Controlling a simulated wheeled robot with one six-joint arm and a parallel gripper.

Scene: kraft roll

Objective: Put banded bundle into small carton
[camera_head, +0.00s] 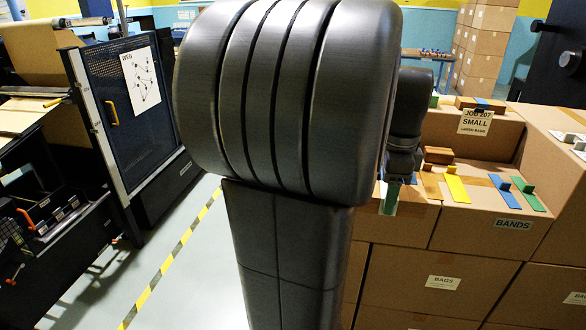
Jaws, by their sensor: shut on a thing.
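My dark gripper (402,165) shows only in part, to the right of my large arm links, low over the near cartons. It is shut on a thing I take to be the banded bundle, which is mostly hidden. A small green and pale patch (389,198) shows just below the gripper; I cannot tell whether it belongs to the bundle or lies on the carton. The small carton (500,142) is brown, with a label reading JOB 207, SMALL and GREEN BAND. It stands right of the gripper. I cannot see into it.
A carton labelled BANDS (475,238) stands in front, with yellow (457,187), blue (502,190) and green (528,195) strips on top. A brown block (438,155) lies behind them. Another (478,103) is by the small carton's label. A dark machine (130,110) stands left.

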